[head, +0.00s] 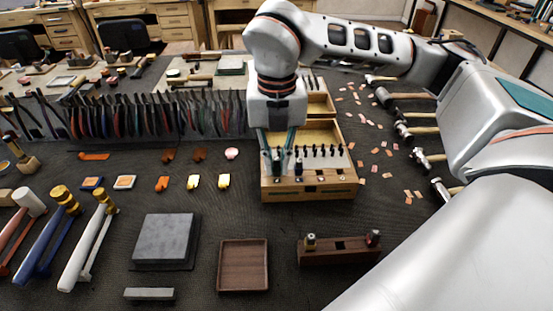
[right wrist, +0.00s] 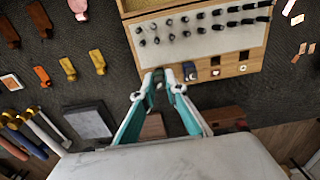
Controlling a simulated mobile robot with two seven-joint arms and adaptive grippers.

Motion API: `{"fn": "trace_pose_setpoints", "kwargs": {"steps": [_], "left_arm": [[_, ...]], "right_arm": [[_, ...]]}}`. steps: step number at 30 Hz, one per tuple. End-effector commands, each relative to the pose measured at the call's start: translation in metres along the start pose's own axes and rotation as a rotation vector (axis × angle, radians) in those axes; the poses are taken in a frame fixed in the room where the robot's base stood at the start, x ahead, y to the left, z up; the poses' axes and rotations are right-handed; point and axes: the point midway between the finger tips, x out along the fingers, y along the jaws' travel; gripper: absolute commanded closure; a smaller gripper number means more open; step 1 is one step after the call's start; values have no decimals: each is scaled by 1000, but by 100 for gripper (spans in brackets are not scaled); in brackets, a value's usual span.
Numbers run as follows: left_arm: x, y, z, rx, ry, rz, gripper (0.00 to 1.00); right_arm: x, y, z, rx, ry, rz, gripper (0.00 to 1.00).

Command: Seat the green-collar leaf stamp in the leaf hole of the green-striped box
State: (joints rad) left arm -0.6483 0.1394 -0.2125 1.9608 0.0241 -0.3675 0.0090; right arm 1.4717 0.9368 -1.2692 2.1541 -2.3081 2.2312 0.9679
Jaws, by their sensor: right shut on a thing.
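I cannot make out a green stripe. My right gripper (head: 283,172) points down over the box's front left part. In the right wrist view its fingertips (right wrist: 164,82) are closed on a small dark stamp (right wrist: 159,76), beside the front ledge. Its collar colour and leaf face are not clear. My left gripper is in neither view.
A dark wooden block (head: 338,252) with two stamps, a brown tray (head: 243,265) and a grey slab (head: 165,240) lie in front. Hammers (head: 425,160) and copper scraps lie right. Pliers (head: 150,115) stand in a row left. Mallets (head: 88,240) lie at the left.

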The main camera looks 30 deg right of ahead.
Motion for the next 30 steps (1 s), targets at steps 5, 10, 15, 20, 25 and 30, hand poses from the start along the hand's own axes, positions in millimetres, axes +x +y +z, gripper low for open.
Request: {"fn": "trace_pose_setpoints", "kwargs": {"steps": [5,10,15,20,25,30], "left_arm": [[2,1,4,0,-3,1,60],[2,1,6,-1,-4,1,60],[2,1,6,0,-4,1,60],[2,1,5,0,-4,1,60],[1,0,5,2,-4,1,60],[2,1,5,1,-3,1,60]], "right_arm": [[5,0,0,0,0,0,100],[8,0,0,0,0,0,83],[7,0,0,0,0,0,68],[7,0,0,0,0,0,68],[1,0,1,0,-2,1,68],[-26,1,1,2,-4,3,68]]}}
